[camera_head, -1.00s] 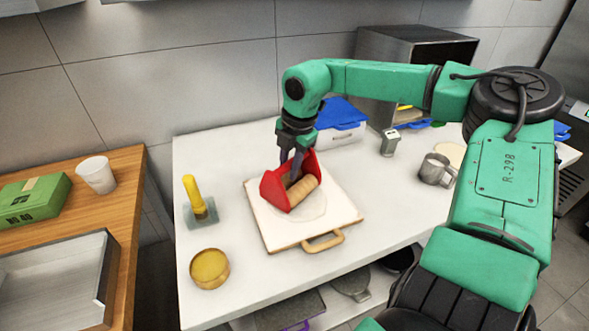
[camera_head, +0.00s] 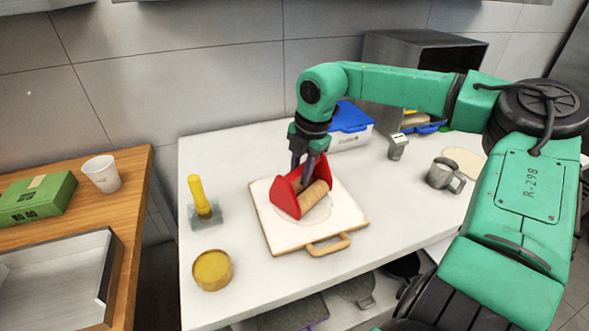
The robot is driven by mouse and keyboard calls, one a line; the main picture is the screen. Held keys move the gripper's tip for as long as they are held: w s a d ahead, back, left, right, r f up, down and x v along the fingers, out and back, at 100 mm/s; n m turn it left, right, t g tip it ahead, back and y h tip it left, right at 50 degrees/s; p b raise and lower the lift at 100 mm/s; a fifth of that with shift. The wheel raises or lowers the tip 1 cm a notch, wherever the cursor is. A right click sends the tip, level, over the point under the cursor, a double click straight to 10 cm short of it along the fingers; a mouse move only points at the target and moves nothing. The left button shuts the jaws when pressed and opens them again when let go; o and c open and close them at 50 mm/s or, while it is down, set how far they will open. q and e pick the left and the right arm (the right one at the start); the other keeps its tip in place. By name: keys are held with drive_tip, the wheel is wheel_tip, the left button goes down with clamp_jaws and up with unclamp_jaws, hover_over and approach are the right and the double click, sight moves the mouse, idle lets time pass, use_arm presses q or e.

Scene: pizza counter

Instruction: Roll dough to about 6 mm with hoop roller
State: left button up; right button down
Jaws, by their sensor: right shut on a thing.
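The hoop roller, with red side plates (camera_head: 287,198) and a tan wooden cylinder (camera_head: 312,199), sits on the dough on the board. My right gripper (camera_head: 302,176) reaches down from above and is shut on the roller. The pale flat dough (camera_head: 322,213) shows as a thin round edge in front of and beside the roller; the rest is hidden under it. The dough lies on a pale board (camera_head: 291,238) with a handle (camera_head: 328,245) at its front. My left gripper is not in view.
On the white counter (camera_head: 240,155) stand a yellow-handled scraper (camera_head: 199,196), a round yellow tin (camera_head: 212,269), a small grey shaker (camera_head: 397,147), a metal cup (camera_head: 445,175) and a blue-lidded box (camera_head: 350,125). A wooden table (camera_head: 134,190) at left holds a white cup (camera_head: 102,174) and green box (camera_head: 38,198).

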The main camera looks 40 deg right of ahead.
drive_tip(key=shift+s+f, duration=0.1)
drive_tip(key=shift+s, duration=0.3)
drive_tip(key=shift+s+d+b, duration=0.15)
drive_tip(key=shift+s+b, duration=0.25)
drive_tip(key=shift+s, duration=0.5)
wheel_tip(320, 180, up, 5)
drive_tip(key=p, duration=0.3)
drive_tip(key=shift+w, duration=0.1)
drive_tip(key=shift+d, duration=0.1)
